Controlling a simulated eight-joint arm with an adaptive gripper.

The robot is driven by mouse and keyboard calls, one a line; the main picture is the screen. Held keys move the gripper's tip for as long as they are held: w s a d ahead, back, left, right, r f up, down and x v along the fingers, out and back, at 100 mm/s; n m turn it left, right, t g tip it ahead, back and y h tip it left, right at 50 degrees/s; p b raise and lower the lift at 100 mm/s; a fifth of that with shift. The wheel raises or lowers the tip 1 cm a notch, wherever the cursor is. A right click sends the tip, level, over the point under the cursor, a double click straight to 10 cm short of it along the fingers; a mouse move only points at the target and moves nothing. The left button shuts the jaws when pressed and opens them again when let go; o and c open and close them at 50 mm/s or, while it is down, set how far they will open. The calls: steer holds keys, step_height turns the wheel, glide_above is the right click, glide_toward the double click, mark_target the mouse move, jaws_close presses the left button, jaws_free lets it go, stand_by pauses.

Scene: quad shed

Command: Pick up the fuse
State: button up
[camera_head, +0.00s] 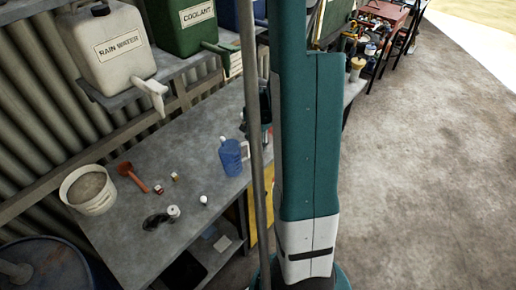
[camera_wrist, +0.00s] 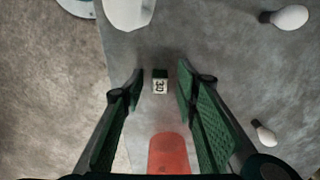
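A small block marked "30" (camera_wrist: 160,86), white on its marked face with a dark green top, lies on a grey surface in the wrist view; it looks like the fuse. My gripper (camera_wrist: 160,68) is open, with one green-padded finger on each side of the block in the picture. The fingers appear apart from it, and nothing is held. How far the tips are above the surface I cannot tell. In the head view I cannot pick out my gripper, and I cannot tell which small item there, if any, is this block.
In the wrist view, a red round-ended object (camera_wrist: 168,152) lies near the block, with white bulbs (camera_wrist: 290,18) at right and a white object (camera_wrist: 128,12) above. The head view shows a workbench (camera_head: 125,225) with a bucket (camera_head: 88,190), red tool (camera_head: 131,176) and blue bottle (camera_head: 231,158).

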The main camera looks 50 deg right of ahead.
mark_target(258, 145)
steer(key=shift+c, duration=0.5)
steer(key=c, duration=0.7)
steer(key=shift+r, duration=0.15)
steer(key=shift+r, duration=4.85)
